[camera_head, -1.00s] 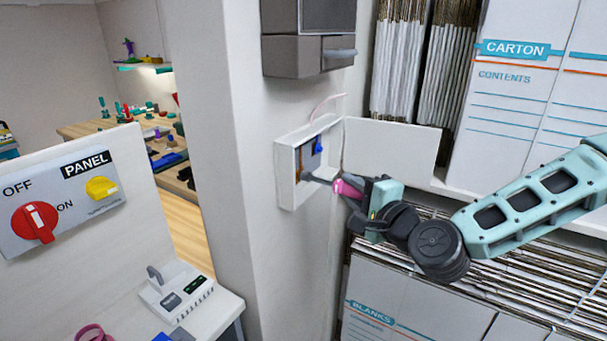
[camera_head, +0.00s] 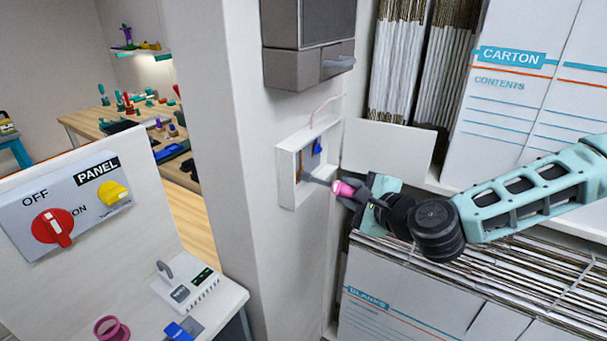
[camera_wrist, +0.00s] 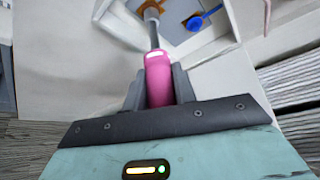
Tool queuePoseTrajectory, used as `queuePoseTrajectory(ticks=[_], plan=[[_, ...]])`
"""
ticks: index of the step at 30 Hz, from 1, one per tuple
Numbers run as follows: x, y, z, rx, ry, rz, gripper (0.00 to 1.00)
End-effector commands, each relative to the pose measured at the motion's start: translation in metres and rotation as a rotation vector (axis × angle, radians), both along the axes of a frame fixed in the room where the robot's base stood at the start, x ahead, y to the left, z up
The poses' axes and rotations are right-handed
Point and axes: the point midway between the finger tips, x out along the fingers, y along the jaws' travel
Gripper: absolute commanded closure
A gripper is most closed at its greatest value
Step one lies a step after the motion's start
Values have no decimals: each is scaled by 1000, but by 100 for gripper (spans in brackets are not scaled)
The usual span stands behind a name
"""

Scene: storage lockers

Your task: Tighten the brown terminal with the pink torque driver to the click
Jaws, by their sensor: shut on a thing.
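My gripper (camera_head: 352,191) is shut on the pink torque driver (camera_head: 344,188), whose pink handle (camera_wrist: 158,78) stands between the two fingers in the wrist view. The driver's grey shaft points left into the open white wall box (camera_head: 288,180). The brown terminal (camera_wrist: 150,6) is at the top of the wrist view, at the shaft's end; the tip appears to meet it, but the exact seating is hidden. A blue terminal (camera_wrist: 195,22) is to its right, also seen in the head view (camera_head: 317,147).
The box's white door (camera_head: 390,148) stands open to the right, above my gripper. A grey cabinet (camera_head: 308,45) hangs above the box. Shelves with cartons (camera_head: 510,90) are close on the right. The panel (camera_head: 85,205) with red and yellow knobs is at left.

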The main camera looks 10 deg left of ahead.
Motion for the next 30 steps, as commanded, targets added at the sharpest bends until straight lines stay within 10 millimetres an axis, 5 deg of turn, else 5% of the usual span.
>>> queuePoseTrajectory(ticks=[19,30], plan=[[-4,-11,-1,-3,-11,1,100],[-4,-11,-8,-109,-302,1,100]])
